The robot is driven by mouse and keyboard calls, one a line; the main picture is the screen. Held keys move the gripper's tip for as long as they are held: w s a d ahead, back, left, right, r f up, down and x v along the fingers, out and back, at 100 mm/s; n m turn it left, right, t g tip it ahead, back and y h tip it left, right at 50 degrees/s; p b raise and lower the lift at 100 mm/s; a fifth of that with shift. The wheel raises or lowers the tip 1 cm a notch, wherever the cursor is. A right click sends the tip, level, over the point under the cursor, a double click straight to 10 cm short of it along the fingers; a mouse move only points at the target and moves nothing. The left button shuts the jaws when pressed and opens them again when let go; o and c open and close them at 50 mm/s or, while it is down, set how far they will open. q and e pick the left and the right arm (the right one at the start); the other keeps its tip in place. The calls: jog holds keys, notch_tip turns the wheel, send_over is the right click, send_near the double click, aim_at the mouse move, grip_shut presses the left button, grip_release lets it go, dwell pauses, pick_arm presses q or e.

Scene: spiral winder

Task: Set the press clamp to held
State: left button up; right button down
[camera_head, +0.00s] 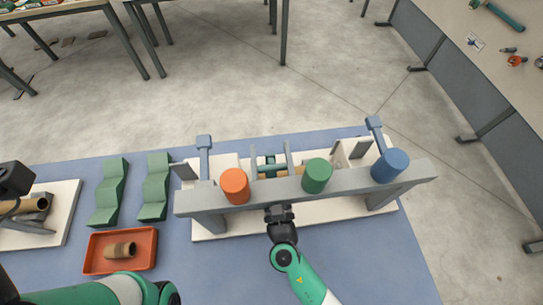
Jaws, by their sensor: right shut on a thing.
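The winder fixture (219,225) is a cream base with a grey beam (275,191) across it. The beam carries an orange knob (235,185), a green knob (316,176) and a blue knob (390,165). Which part is the press clamp, I cannot tell. My right gripper (279,212) is at the near side of the beam, between the orange and green knobs. It is shut on a part of the fixture that is mostly hidden by the gripper and beam.
Two green wavy holders (109,191) stand on the blue mat (330,255) left of the fixture. Another station (60,222) is at the far left. A table with tools (490,60) is at the upper right.

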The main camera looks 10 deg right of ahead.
jog(key=shift+f, duration=0.3)
grip_release()
jog(key=shift+s, duration=0.1)
jog(key=shift+s, duration=0.35)
jog(key=v, duration=1.1)
jog(key=shift+p, duration=0.4)
